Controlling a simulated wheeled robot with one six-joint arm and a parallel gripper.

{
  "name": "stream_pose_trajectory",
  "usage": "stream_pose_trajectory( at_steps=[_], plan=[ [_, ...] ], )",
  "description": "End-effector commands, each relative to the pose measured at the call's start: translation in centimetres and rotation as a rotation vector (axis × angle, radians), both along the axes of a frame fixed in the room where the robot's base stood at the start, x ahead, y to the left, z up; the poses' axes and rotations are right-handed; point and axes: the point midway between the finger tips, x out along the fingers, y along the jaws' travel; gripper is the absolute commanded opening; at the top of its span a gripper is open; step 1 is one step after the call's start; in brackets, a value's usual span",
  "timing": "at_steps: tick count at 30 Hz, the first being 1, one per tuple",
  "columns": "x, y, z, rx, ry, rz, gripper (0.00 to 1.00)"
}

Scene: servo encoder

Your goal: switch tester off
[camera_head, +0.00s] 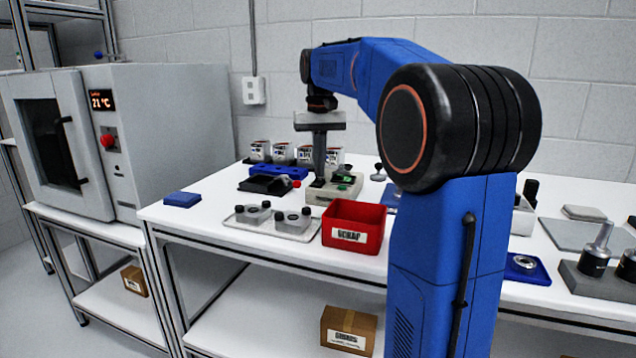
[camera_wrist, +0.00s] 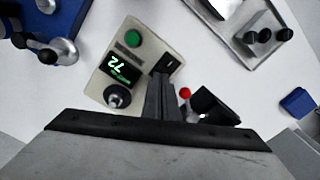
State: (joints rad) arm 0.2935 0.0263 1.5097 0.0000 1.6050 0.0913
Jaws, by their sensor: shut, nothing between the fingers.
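The tester (camera_wrist: 147,50) is a beige box with a lit green display (camera_wrist: 118,68) that reads 72, a green button (camera_wrist: 132,38), a dark round fitting (camera_wrist: 117,97) and a black switch (camera_wrist: 168,63). It stands on the table behind the red bin in the head view (camera_head: 318,197). My gripper (camera_wrist: 163,78) is shut and empty. It points down over the tester, its tips at the black switch in the wrist view. The tips partly cover the switch; I cannot tell whether they touch it. My gripper also shows in the head view (camera_head: 319,180).
A red bin (camera_head: 352,228) stands close in front of the tester. A tray (camera_head: 272,231) with grey parts lies at its left. A red-knobbed black device (camera_wrist: 212,104) is beside the tester. A blue fixture (camera_wrist: 72,18) with metal parts lies on its other side.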

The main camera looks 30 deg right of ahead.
Motion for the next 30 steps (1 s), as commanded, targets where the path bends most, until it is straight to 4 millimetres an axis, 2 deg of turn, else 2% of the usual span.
stream_pose_trajectory(
  at_steps=[25,30],
  plan=[
    [-0.03,0.01,-1.06,0.001,0.002,0.000,0.00],
    [0.01,0.00,-0.75,0.000,0.001,0.000,0.00]
  ],
)
